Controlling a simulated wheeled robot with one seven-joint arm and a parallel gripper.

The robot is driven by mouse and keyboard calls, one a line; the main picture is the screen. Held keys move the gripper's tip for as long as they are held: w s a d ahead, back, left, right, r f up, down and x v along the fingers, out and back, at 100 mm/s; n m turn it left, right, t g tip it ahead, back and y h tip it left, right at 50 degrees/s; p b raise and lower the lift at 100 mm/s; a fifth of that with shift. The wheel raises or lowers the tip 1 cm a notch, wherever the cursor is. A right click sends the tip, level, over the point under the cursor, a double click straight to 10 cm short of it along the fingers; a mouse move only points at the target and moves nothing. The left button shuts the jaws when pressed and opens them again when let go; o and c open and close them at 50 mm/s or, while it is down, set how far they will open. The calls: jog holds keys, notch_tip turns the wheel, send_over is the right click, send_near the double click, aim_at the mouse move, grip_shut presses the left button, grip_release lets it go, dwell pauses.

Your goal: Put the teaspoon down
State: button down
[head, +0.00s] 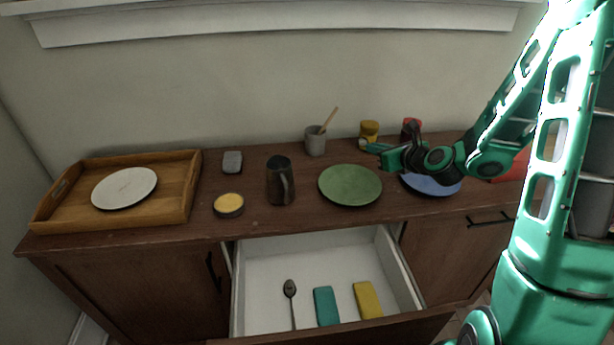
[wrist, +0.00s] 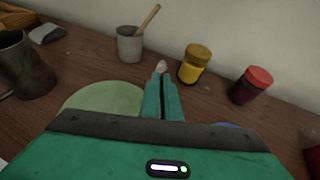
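My gripper (head: 372,148) is above the dark wooden cabinet top, at the back between the green plate and the yellow-lidded jar. In the wrist view its two green fingers (wrist: 162,95) are close together, with only a thin dark line between them. A small pale tip, apparently the teaspoon (wrist: 162,67), sticks out just beyond the fingertips. The rest of it is hidden by the fingers, and I cannot tell whether it touches the top. A dark spoon (head: 290,289) lies in the open drawer (head: 262,265).
A grey cup (head: 315,142) with a wooden utensil, the yellow jar (head: 369,131) and a red-lidded jar (head: 411,128) stand near my gripper. Green (head: 350,185) and blue (head: 432,186) plates, a dark jug (head: 280,182), a yellow-topped tin (head: 229,204) and a wooden tray (head: 172,206) occupy the top.

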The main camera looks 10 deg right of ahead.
aim_at(302, 186)
jog(key=a+r+n+g+y, duration=0.1)
jog(key=a+n+g+y, duration=0.3)
jog(key=a, duration=1.7)
jog(key=shift+a+f+n+t+y, duration=0.1)
jog(key=shift+f+n+y, duration=0.25)
jog(key=shift+f, duration=1.3)
jog(key=shift+a+f+n+t+y, duration=0.1)
jog(key=shift+f+n+y, duration=0.2)
jog(key=shift+f, duration=1.3)
jog(key=shift+a+f+n+t+y, duration=0.1)
jog(key=shift+f+n+y, duration=0.25)
jog(key=shift+f, duration=1.3)
jog(key=shift+f, duration=0.1)
jog(key=c, duration=2.3)
grip_release()
jog(key=v, duration=1.2)
